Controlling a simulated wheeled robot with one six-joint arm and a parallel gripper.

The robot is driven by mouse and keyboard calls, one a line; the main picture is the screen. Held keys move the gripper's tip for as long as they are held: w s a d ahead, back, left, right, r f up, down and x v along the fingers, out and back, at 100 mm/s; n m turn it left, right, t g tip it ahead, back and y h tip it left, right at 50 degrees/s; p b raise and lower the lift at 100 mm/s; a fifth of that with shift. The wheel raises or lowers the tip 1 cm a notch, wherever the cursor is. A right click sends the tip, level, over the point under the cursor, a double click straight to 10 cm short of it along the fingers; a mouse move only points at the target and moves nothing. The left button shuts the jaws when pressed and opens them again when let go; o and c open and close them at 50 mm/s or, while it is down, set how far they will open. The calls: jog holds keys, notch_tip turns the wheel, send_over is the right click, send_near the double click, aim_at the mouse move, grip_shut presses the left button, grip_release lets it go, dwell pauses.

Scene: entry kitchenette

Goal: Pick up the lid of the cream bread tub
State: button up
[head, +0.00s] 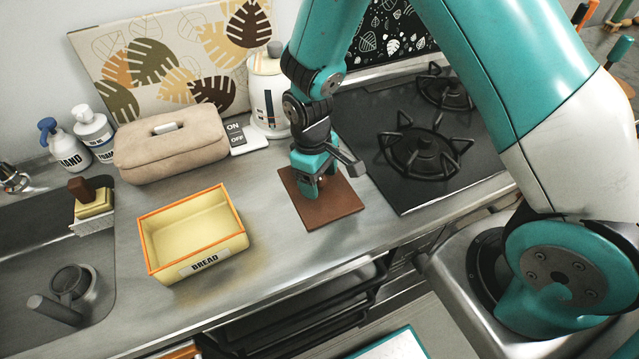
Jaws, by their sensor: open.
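The cream bread tub (212,257) stands on the counter left of my gripper. It has an orange rim and a BREAD label, and it is open and looks empty. A flat brown square panel (338,205), which looks like its lid, lies on the counter to the right of the tub. My gripper (318,184) is open and points down over the middle of this panel. A small brownish knob seems to show between the fingers, but they partly hide it. I cannot tell whether the fingers touch it.
A black gas hob (400,155) lies right of the panel. Behind stand a beige padded case (170,150), an ON/OFF switch plate (246,140) and a white kettle-like jar (266,95). The sink (40,260) is at left, with soap bottles (68,150) behind it.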

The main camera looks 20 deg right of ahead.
jog(key=shift+f, duration=0.1)
jog(key=shift+c, duration=0.4)
jog(key=c, duration=0.9)
jog(key=shift+c, duration=0.2)
